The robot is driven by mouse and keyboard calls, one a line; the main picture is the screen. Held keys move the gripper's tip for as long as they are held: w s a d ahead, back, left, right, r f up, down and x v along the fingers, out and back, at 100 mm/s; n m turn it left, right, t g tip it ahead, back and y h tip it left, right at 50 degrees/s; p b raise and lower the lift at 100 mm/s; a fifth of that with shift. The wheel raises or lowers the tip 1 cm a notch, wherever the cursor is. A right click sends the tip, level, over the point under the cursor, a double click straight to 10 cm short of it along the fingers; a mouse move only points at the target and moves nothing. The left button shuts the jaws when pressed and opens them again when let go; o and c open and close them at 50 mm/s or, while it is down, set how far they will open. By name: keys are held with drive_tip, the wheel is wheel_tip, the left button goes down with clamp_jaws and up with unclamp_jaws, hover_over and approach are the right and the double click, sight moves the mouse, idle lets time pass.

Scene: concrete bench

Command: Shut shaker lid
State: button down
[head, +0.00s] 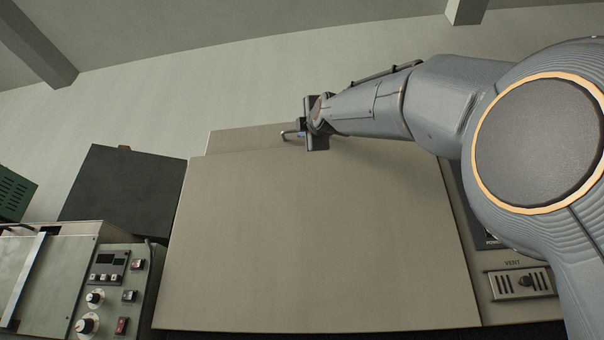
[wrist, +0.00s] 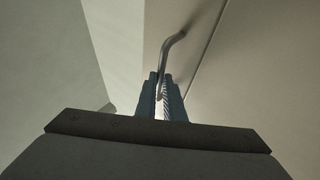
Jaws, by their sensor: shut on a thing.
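The shaker lid (head: 320,240) is a large plain beige panel that fills the middle of the head view. A thin bent metal handle (wrist: 174,45) stands out from a beige surface in the wrist view. My gripper (head: 297,134) is at the far edge of the lid in the head view. In the wrist view its two blue-grey fingers are shut on the handle. The handle's lower part is hidden between the fingers. The inside of the shaker is hidden, and I cannot tell the lid's exact angle.
A control panel with knobs and switches (head: 109,290) stands at the left. A dark box (head: 120,190) and a green vented case (head: 14,194) are behind it. A panel marked VENT (head: 520,284) is at the right. The wall behind is bare.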

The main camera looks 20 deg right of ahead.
drive_tip(key=shift+w+f, duration=0.7)
drive_tip(key=shift+f, duration=0.05)
drive_tip(key=c, duration=1.9)
unclamp_jaws()
drive_tip(key=shift+d, duration=0.1)
drive_tip(key=shift+o, duration=0.2)
drive_tip(key=shift+s, duration=0.1)
drive_tip(key=shift+s, duration=0.1)
drive_tip(key=v, duration=0.7)
drive_tip(key=shift+s+b, duration=0.35)
drive_tip(key=shift+s, duration=0.15)
drive_tip(key=shift+r, duration=0.1)
